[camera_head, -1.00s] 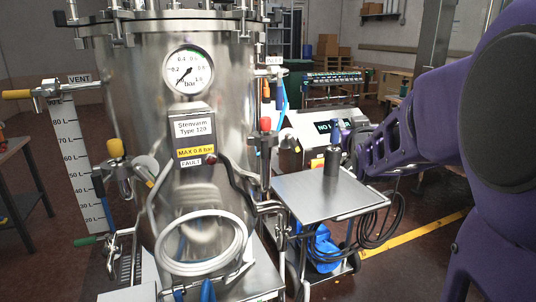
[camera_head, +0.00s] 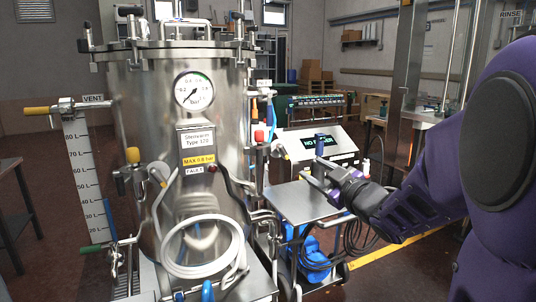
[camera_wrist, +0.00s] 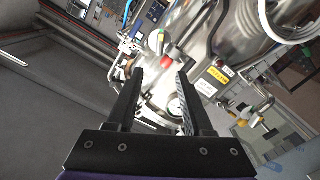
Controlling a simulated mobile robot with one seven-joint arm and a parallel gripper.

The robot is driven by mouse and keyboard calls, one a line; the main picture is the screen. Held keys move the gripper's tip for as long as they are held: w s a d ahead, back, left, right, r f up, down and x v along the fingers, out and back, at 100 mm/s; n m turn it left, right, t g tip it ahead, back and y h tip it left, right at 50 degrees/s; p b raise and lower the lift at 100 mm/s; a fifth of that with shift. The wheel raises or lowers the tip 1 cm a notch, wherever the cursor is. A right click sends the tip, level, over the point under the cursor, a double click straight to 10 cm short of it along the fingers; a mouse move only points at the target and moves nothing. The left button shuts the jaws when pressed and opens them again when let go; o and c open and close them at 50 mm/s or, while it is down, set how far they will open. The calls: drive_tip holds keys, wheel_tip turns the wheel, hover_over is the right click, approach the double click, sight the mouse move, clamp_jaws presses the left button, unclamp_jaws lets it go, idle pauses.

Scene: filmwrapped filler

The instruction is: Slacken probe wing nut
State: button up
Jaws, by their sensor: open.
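The steel vessel (camera_head: 135,110) stands left of centre in the head view, with a pressure gauge and labels on its front. A red-topped fitting (camera_head: 259,136) sticks out on its right side. A red part (camera_wrist: 167,62) shows beyond my fingertips in the wrist view. I cannot single out the probe wing nut; the side fittings are too small to tell apart. My gripper (camera_head: 311,172) is right of the vessel, above the trolley, and points toward it. Its fingers are open and empty in the wrist view (camera_wrist: 158,72), apart from the vessel fittings.
A trolley with a steel top (camera_head: 300,205) stands under my gripper, with dark cables hanging at its side. A display unit (camera_head: 318,143) is behind. A coiled white hose (camera_head: 180,262) hangs on the vessel's front. Clamps line the lid rim. Open floor lies at the right.

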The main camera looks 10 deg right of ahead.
sight(284, 151)
drive_tip(key=x, duration=1.5)
drive_tip(key=shift+w+a, duration=0.1)
drive_tip(key=shift+w, duration=0.1)
clamp_jaws()
